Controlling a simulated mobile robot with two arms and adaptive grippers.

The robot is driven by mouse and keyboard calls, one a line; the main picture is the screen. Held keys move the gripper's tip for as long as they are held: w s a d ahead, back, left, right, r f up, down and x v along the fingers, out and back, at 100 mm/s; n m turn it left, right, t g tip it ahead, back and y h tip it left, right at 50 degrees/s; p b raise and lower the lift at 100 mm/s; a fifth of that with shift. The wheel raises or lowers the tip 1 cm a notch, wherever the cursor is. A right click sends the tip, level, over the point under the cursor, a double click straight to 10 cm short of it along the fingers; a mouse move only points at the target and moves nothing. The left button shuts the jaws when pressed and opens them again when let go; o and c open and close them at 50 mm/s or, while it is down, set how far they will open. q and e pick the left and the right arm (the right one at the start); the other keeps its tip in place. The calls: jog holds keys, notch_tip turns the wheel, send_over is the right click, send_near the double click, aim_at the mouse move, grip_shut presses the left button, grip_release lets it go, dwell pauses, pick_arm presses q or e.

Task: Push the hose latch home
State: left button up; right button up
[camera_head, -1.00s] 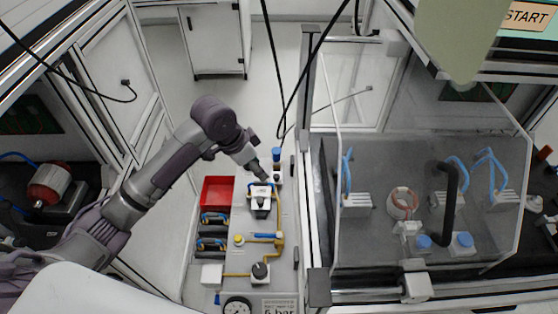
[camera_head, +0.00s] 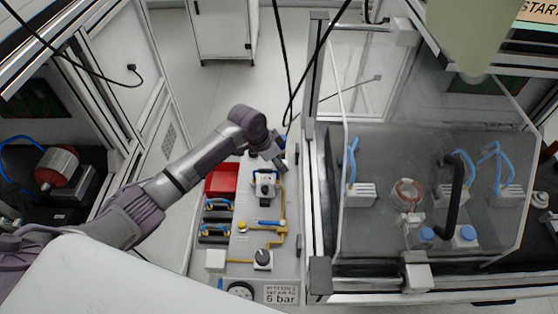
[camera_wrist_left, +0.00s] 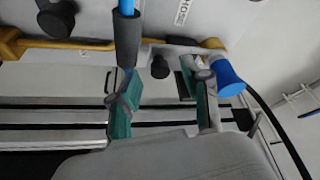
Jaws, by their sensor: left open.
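A white panel (camera_head: 277,258) with yellow pipes carries the hose fittings. My left gripper (camera_head: 279,163) is over the panel's far end, past the grey block (camera_head: 265,187) with a dark top. In the left wrist view the two teal-padded fingers (camera_wrist_left: 160,92) are apart, with nothing gripped. A black knob (camera_wrist_left: 160,66) shows between them. A blue hose with a black sleeve (camera_wrist_left: 127,38) ends close to the left finger; I cannot tell if they touch. A blue cap (camera_wrist_left: 228,78) is just right of the right finger. I cannot tell which part is the latch.
A clear-walled enclosure (camera_head: 430,200) stands close on the right. Black cables (camera_head: 290,70) hang behind the gripper.

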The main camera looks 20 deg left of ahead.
pick_arm(q)
jog(key=shift+w+f, duration=0.1)
jog(key=shift+f, duration=0.15)
grip_shut()
jog(key=w+b, duration=0.1)
jog(key=w+a, duration=0.1)
jog(key=w, duration=0.1)
jog(key=shift+w+b, duration=0.15)
jog(key=shift+b, duration=0.2)
jog(key=shift+d+r, duration=0.1)
grip_release()
